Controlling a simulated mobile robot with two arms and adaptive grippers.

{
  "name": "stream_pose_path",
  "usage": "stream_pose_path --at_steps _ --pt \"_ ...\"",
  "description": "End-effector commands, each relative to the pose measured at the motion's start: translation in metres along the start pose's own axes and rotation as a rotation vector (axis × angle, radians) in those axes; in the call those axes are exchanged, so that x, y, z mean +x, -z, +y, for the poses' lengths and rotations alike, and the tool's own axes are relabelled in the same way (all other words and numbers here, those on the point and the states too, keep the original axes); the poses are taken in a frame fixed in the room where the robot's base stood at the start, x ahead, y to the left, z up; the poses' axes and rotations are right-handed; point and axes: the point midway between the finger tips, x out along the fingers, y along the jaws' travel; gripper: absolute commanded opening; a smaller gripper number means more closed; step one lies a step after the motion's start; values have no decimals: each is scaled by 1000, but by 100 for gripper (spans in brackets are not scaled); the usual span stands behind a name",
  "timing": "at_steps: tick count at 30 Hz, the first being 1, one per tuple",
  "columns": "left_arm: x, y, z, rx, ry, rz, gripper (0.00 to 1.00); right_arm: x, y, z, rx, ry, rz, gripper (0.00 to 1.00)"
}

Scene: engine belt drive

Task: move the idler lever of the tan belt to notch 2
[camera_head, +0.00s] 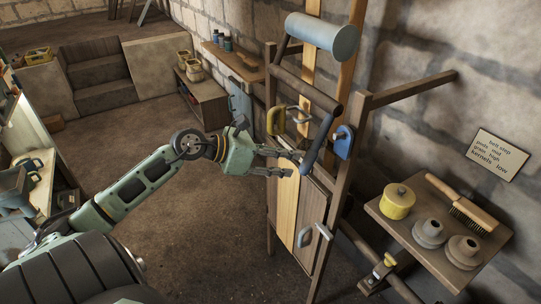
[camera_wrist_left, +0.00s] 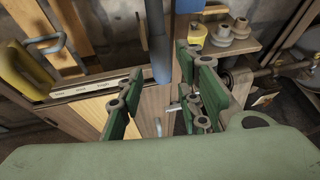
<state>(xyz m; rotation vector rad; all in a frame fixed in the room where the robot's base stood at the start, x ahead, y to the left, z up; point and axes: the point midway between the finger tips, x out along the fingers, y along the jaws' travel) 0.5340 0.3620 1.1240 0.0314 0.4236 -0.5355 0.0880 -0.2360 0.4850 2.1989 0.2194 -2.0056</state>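A pale tan belt (camera_head: 309,68) runs down the wooden frame from under the light blue roller (camera_head: 322,36). A slate-blue bar (camera_head: 320,145) hangs slanted at the frame's front; in the left wrist view it stands upright (camera_wrist_left: 160,45). A yellow handle (camera_head: 276,121) is at the frame's left, a blue one (camera_head: 344,141) at its right. I cannot tell which part is the tan belt's idler lever. A pale strip with small labels (camera_wrist_left: 90,88) lies below the yellow handle. My left gripper (camera_head: 287,162) is open and seemingly empty, left of the bar's lower end. My right gripper is out of view.
A shelf (camera_head: 440,250) at right holds a yellow pot (camera_head: 397,201), a brush (camera_head: 462,204) and two grey stepped pieces (camera_head: 430,232). A sign (camera_head: 498,154) hangs on the wall. A cabinet with a grey handle (camera_head: 323,232) is below my gripper. Open floor (camera_head: 205,245) lies left.

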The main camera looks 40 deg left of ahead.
Motion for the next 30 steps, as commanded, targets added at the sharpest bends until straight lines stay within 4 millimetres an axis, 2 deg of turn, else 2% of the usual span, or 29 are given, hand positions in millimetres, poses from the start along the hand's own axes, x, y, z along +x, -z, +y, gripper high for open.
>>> stream_pose_path --at_steps 3,10,30 --pt "-17 1 0 -1 0 2 32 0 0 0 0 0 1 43" --pt "-34 0 0 -1 1 0 32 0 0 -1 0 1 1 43" --pt "-36 3 2 -21 0 -6 32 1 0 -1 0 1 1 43"
